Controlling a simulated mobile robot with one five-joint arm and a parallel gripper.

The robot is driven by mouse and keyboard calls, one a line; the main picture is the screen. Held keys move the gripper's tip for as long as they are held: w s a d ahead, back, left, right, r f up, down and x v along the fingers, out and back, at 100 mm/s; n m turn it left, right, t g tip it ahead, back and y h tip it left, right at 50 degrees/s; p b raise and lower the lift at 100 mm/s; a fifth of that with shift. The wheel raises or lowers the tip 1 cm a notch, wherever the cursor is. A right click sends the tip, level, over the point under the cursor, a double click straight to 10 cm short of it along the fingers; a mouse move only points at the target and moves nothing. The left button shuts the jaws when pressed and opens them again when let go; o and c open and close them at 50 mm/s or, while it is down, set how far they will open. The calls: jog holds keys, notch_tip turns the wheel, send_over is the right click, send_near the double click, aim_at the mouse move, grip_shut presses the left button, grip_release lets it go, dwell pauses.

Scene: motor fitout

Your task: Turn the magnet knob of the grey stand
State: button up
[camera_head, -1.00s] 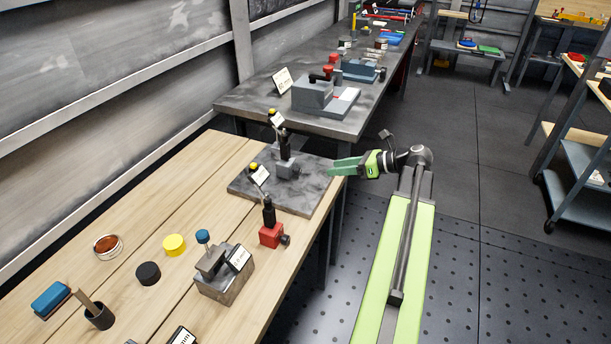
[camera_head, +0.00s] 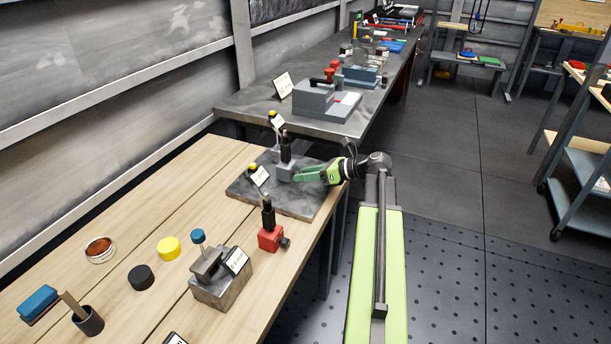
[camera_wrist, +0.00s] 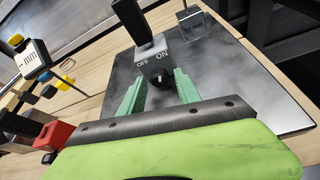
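The grey stand (camera_head: 285,171) has a block base with a black post and stands on the dark stone plate (camera_head: 300,207). In the wrist view its block (camera_wrist: 154,62) carries the words OFF and ON. The dark magnet knob (camera_wrist: 161,80) sits on the block's near face, with a light mark on it. My gripper (camera_head: 296,175) reaches in from the right, at the level of the base. In the wrist view its green fingers (camera_wrist: 160,82) are apart, one on each side of the knob. I cannot tell whether they touch it.
A red stand (camera_head: 269,239) with a black post stands nearer on the wooden bench (camera_head: 130,219). Cards on holders (camera_head: 260,176) stand close to the grey stand. A grey block with a card (camera_head: 222,283) is in front. Open floor lies to the right.

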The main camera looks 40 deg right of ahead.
grip_shut()
jog(key=shift+s+a+n+t+h, duration=0.15)
jog(key=shift+n+h, duration=0.1)
jog(key=shift+n, duration=0.2)
jog(key=shift+a+n+t+h, duration=0.15)
jog(key=shift+n+h, duration=0.1)
jog(key=shift+n, duration=0.2)
jog(key=shift+d+n+h, duration=0.1)
jog(key=shift+n+h, duration=0.3)
jog(key=shift+n, duration=0.2)
jog(key=shift+o, duration=1.6)
grip_release()
